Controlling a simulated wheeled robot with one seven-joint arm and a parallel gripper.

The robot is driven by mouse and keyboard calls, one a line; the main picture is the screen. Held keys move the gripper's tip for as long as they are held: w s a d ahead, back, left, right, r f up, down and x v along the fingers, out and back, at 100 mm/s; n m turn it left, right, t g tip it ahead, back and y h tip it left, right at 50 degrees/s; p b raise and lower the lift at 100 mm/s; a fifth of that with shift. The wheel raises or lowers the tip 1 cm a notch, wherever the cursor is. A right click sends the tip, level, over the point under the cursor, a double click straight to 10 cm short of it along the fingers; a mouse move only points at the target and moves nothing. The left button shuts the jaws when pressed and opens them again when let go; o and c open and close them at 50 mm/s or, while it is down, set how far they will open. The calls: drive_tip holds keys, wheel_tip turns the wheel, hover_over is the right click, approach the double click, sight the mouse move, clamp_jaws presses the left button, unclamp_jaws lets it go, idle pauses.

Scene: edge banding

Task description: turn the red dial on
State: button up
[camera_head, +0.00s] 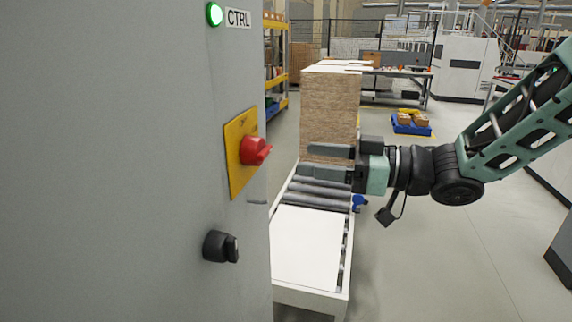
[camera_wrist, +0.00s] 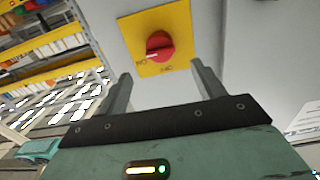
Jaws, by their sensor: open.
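The red dial (camera_head: 254,151) sits on a yellow plate (camera_head: 235,178) on the side of the grey cabinet (camera_head: 120,170). In the wrist view the red dial (camera_wrist: 159,46) is ahead of my fingers, between and beyond their tips, with a white mark on its left side. In the wrist view my gripper (camera_wrist: 160,72) shows both fingers spread.
A black knob (camera_head: 220,247) is below the dial, and a lit green lamp (camera_head: 214,14) is above, beside a CTRL label. A roller conveyor (camera_head: 308,245) with a stack of boards (camera_head: 328,105) stands behind my gripper. Open floor lies to the right.

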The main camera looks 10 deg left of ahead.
drive_tip(key=s+d+b, duration=0.1)
drive_tip(key=d, duration=0.7)
drive_tip(key=shift+d+b, duration=0.25)
drive_tip(key=shift+b, duration=0.15)
drive_tip(key=shift+s, duration=0.1)
wheel_tip(320, 180, down, 10)
drive_tip(key=s+m+t+h, duration=0.1)
drive_tip(key=m+t+h, duration=0.5)
drive_tip(key=h, duration=0.6)
drive_tip(key=s+d+f+g+h, duration=0.1)
drive_tip(key=s+d+f+g, duration=0.1)
drive_tip(key=s, duration=0.5)
drive_tip(key=s+d+f+m+g+h+b, duration=0.1)
drive_tip(key=s+d+f+g+h, duration=0.1)
drive_tip(key=s, duration=0.5)
drive_tip(key=s+d+f+m+g+h, duration=0.1)
drive_tip(key=s+d+f+g+h, duration=0.1)
drive_tip(key=s+g, duration=0.2)
drive_tip(key=s, duration=0.3)
drive_tip(key=shift+s+d+f+g, duration=0.2)
drive_tip(key=shift+f+g, duration=0.1)
drive_tip(key=shift+f, duration=0.1)
